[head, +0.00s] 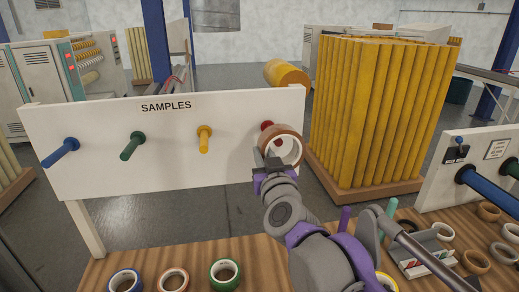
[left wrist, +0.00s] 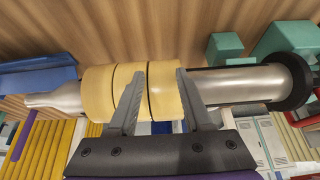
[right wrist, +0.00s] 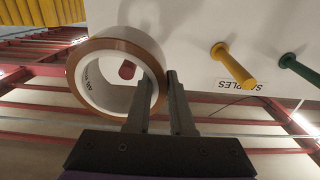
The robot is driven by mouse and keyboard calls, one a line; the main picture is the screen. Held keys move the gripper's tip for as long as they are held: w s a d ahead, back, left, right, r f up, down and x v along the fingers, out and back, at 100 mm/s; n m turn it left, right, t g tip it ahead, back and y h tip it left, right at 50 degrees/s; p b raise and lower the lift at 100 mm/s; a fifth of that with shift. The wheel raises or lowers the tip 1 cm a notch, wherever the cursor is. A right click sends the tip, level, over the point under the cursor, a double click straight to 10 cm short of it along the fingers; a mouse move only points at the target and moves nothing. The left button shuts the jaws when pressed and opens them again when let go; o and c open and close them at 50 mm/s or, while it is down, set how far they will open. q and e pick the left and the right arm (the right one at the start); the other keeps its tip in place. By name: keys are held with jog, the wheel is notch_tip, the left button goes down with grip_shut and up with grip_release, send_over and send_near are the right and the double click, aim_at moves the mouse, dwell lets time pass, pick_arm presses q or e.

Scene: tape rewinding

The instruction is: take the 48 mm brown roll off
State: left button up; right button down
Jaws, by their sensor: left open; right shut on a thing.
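A brown tape roll (head: 289,146) with a white core is held by its rim in my right gripper (head: 268,174), in front of the red peg (head: 266,126) on the SAMPLES board. In the right wrist view the brown roll (right wrist: 118,47) has one finger of the gripper (right wrist: 160,80) inside its core and one outside. The red peg (right wrist: 127,69) shows through the core; I cannot tell whether its tip is inside the roll. In the left wrist view my left gripper (left wrist: 154,88) is open near cream rolls (left wrist: 101,92) on a metal shaft (left wrist: 240,85).
The SAMPLES board (head: 100,175) has bare blue (head: 60,152), green (head: 132,146) and yellow (head: 204,138) pegs. Several rolls lie on the wooden table (head: 205,255), front and right. A tall stack of yellow tubes (head: 365,110) stands behind, right of the board.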

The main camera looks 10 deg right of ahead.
jog(key=s+b, duration=0.1)
jog(key=s, duration=0.7)
jog(key=shift+s, duration=0.35)
